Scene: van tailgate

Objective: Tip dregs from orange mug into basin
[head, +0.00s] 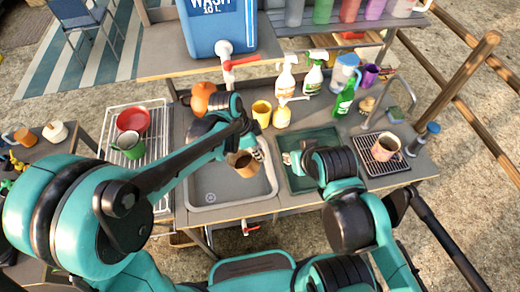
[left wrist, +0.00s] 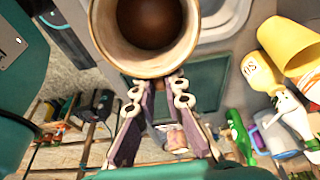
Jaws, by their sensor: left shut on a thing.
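My left gripper (head: 258,151) is shut on a small orange-brown mug (head: 244,165). It holds the mug above the grey basin (head: 232,192), near its back right part. In the left wrist view the mug (left wrist: 150,68) shows its pale rim and dark brown inside, at the tips of my left gripper's fingers (left wrist: 158,88). I cannot tell exactly how far it is tilted or whether liquid is inside. The basin's visible floor is bare around its drain. My right gripper (head: 289,158) is over the green basin beside it, largely hidden by its arm.
A yellow cup (head: 262,113), spray bottles (head: 286,78) and a green bottle (head: 345,98) stand behind the basins. A pinkish mug (head: 385,147) sits on a dark rack at right. A wire rack at left holds a red bowl (head: 132,118) and a green mug (head: 130,146).

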